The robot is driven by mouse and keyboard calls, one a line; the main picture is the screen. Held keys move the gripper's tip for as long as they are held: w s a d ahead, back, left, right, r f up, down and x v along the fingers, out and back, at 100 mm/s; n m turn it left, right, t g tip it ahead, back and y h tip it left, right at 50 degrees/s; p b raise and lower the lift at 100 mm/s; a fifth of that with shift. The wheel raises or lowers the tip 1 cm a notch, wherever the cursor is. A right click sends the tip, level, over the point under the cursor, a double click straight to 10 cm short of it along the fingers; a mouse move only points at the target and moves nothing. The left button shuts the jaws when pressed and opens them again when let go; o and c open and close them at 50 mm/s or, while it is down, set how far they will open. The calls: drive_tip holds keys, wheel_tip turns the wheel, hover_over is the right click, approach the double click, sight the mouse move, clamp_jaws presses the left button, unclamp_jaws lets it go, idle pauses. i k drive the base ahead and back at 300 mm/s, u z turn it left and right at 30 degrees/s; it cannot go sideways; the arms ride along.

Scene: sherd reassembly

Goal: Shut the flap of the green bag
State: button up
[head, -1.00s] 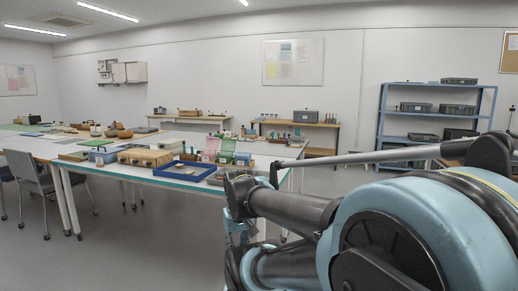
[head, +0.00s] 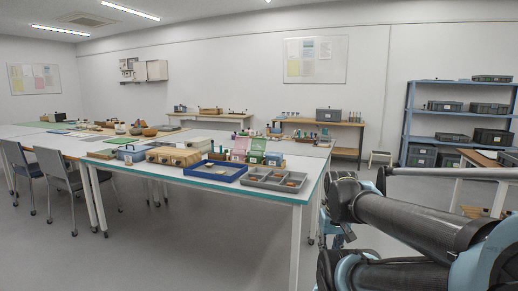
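A small green item (head: 258,147) that looks like the green bag stands near the right end of the long white table, with an upright green panel that may be its raised flap. It is small and far off, so I cannot tell its flap's state for sure. A pink item (head: 240,147) of similar shape stands just to its left. My arm fills the lower right, well short of the table items. My gripper cannot be made out.
The white table (head: 285,192) has a blue tray (head: 243,178) and a grey divided tray (head: 300,182) at its near right corner. A tan case (head: 174,156) lies further left. Chairs (head: 57,178) stand at left. Blue shelves (head: 408,115) stand at right. The floor in front is clear.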

sight(258, 144)
drive_tip(key=z, duration=0.05)
drive_tip(key=i, duration=1)
drive_tip(key=u, duration=0.05)
